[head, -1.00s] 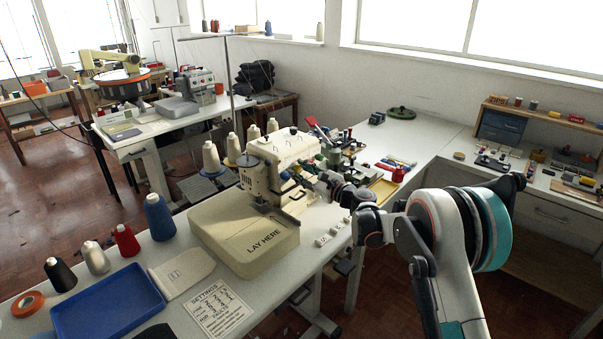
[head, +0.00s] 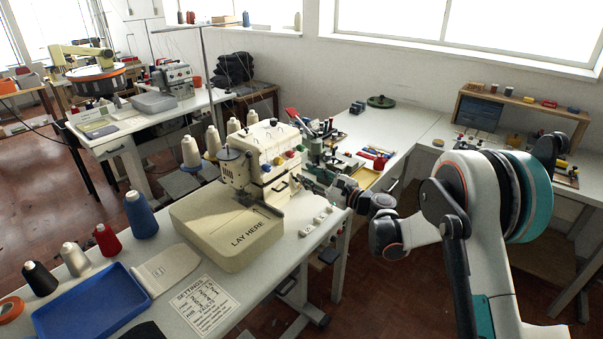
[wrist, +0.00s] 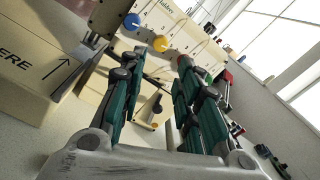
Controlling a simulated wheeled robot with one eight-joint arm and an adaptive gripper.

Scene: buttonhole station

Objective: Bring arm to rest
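My arm (head: 468,205) rises at the right of the head view, bent at its large teal-banded joint. Its wrist hangs over the gap in front of the tables. My gripper (head: 312,182) points left from it, close to the right side of the cream sewing machine (head: 262,160); the head view does not show whether they touch. In the wrist view, my gripper (wrist: 165,62) has its two green-and-black fingers spread apart with nothing between them. The machine's front (wrist: 178,30), with blue and yellow dials, lies beyond the fingertips. The cream LAY HERE block (wrist: 35,65) is at the left.
A blue tray (head: 92,303), thread cones (head: 140,215) and a settings card (head: 205,304) lie on the near table. Small tools and a yellow tray (head: 366,178) lie behind my gripper. A wooden shelf (head: 520,110) stands at the right. The floor below my wrist is open.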

